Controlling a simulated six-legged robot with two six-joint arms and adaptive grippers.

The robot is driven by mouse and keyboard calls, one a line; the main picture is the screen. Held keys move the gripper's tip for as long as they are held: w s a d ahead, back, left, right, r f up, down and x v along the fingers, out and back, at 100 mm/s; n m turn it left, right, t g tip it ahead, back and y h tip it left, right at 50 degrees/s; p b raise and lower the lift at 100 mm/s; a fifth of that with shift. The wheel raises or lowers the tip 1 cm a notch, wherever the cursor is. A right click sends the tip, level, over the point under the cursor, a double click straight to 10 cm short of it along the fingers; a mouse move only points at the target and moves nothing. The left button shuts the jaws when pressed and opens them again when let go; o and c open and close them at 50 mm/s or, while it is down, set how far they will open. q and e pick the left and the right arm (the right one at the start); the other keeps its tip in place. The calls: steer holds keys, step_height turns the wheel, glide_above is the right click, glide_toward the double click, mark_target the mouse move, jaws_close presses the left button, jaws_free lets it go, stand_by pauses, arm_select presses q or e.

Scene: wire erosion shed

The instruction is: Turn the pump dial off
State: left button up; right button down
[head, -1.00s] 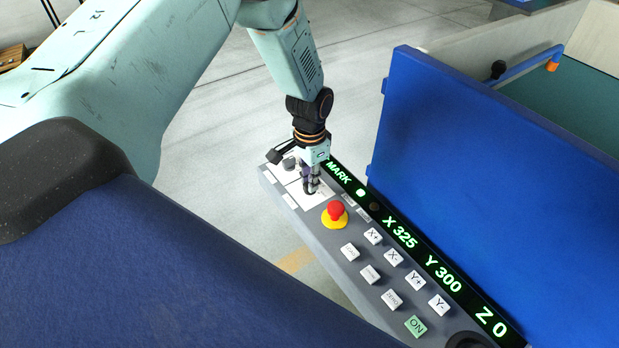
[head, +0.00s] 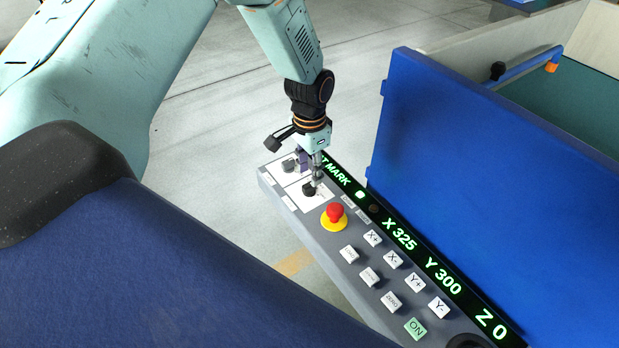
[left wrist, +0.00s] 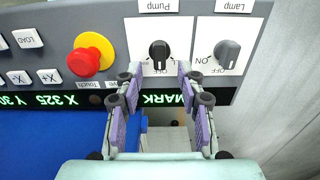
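The pump dial (head: 309,188) is a black knob on a white plate at the far end of the control panel. In the left wrist view, the pump dial (left wrist: 159,53) sits under the label "Pump", with a pale mark on its lower side towards the OFF lettering. My left gripper (head: 317,180) is just above the dial in the head view. In the left wrist view, its two padded fingers (left wrist: 160,86) are wide apart with nothing between them, and the dial lies beyond their tips, untouched. My right gripper is not in view.
The grey lamp dial (left wrist: 227,50) is beside the pump dial. A red emergency button (head: 335,212) on a yellow base is close by, then several keys along the panel. A lit display strip (head: 405,236) and a blue machine wall (head: 480,190) run alongside.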

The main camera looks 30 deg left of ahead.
mark_target(309, 184)
arm_select(q)
step_height(309, 184, up, 8)
steer(key=shift+s, duration=0.15)
stand_by(0.7)
